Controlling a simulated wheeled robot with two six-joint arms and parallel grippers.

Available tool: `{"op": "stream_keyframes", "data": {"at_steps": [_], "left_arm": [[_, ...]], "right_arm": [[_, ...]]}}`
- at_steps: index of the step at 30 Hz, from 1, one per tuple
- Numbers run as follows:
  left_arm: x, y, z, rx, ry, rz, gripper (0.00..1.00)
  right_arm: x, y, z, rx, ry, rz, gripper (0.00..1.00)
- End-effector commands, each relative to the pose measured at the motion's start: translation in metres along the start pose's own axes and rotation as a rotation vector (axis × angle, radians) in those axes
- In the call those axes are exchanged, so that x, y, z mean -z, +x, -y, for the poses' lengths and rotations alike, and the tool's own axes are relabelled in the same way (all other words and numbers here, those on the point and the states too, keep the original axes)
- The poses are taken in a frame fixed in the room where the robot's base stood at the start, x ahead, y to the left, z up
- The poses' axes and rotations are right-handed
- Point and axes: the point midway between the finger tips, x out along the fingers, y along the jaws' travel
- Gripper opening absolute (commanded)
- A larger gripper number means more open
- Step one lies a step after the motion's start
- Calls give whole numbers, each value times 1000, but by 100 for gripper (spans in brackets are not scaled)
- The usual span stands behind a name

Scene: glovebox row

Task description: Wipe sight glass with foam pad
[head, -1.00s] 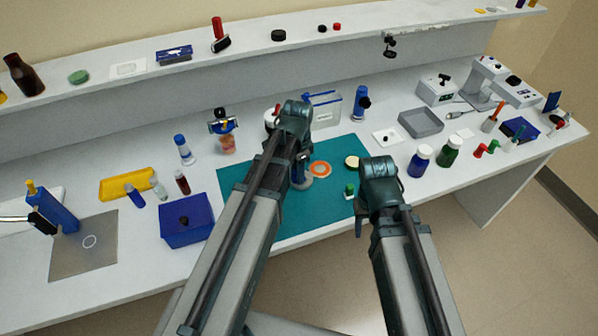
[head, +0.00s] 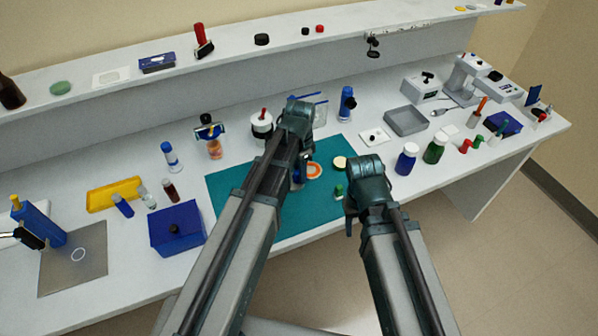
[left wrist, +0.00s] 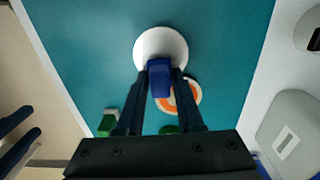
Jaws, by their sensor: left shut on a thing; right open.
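My left gripper (left wrist: 160,82) is shut on the blue handle (left wrist: 160,70) of a tool with a round white pad (left wrist: 161,42), which looks like the foam pad. In the head view, my left gripper (head: 301,172) hides most of it. An orange ring with a pale centre (head: 315,170), likely the sight glass, lies on the teal mat (head: 235,197). In the left wrist view the ring (left wrist: 190,92) is just beside the pad, partly behind the handle and a finger. I cannot tell whether the pad touches the mat. My right gripper (head: 350,222) is open and empty near the mat's front right edge.
A green-capped small item (head: 338,191) and a cream disc (head: 340,162) lie near the ring. A blue box (head: 177,228) stands left of the mat. Blue (head: 406,158) and green (head: 434,149) bottles stand to the right. The mat's left part is clear.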

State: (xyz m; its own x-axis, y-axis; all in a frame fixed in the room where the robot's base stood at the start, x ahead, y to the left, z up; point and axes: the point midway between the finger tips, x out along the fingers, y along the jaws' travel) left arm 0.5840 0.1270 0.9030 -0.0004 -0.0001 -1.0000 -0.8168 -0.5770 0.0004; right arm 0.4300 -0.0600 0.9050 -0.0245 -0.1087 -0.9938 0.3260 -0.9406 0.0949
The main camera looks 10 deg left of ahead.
Motion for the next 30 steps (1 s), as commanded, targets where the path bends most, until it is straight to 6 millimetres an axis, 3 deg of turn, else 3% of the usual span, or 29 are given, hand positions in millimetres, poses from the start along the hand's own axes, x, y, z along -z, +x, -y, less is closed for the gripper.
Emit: {"op": "stream_keyframes", "data": {"at_steps": [18, 30], "left_arm": [[0, -58, 0, 0, 0, 0, 0], [0, -59, 0, 0, 0, 0, 0]], "right_arm": [[-3, -58, -6, 0, 0, 0, 50], [-4, -59, -6, 0, 0, 0, 50]]}}
